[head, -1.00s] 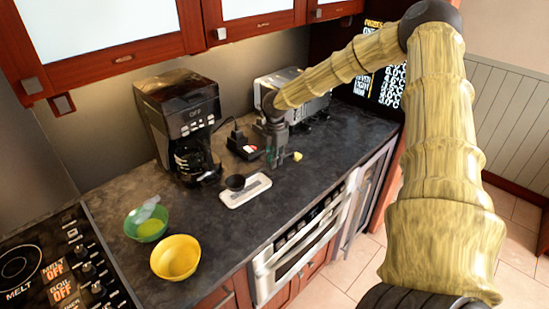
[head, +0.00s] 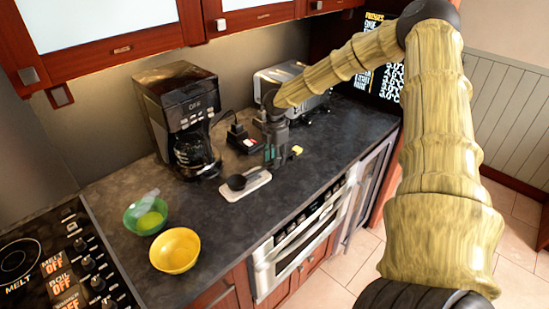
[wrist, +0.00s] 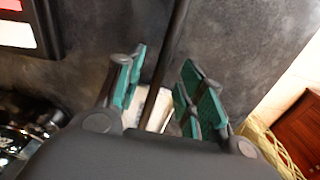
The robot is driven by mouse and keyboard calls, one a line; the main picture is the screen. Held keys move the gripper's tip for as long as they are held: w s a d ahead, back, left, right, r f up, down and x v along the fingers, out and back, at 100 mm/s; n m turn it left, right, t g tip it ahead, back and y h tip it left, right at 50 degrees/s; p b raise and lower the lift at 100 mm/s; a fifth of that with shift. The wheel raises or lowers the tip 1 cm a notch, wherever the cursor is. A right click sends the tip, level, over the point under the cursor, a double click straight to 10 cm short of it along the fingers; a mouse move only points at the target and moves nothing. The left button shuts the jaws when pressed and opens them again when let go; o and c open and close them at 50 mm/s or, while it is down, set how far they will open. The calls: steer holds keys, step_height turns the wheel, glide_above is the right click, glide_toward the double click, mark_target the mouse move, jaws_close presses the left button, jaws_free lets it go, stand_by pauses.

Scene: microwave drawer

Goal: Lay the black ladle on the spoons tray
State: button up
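The black ladle (head: 236,183) has its round bowl over the left part of the white spoons tray (head: 262,180). Its handle runs right toward my gripper (head: 272,163), which hangs above the tray's right end. In the wrist view, the dark handle (wrist: 176,38) passes between the teal finger pads of my gripper (wrist: 160,92). The pads stand apart, with gaps beside the handle. A pale bit of the tray (wrist: 155,108) shows between the fingers. My gripper hides part of the handle in the head view, so full contact with the tray cannot be told.
A coffee maker (head: 178,115) stands behind and left of the tray, with a toaster (head: 290,80) farther back. A green bowl (head: 146,215) and a yellow bowl (head: 175,250) stand front left. A small yellow object (head: 296,150) lies right of my gripper. Counter between bowls and tray is clear.

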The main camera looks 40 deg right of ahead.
stand_by(0.3)
steer(key=o, duration=0.6)
steer(key=shift+c, duration=0.2)
step_height(320, 180, up, 12)
steer(key=shift+d, duration=0.25)
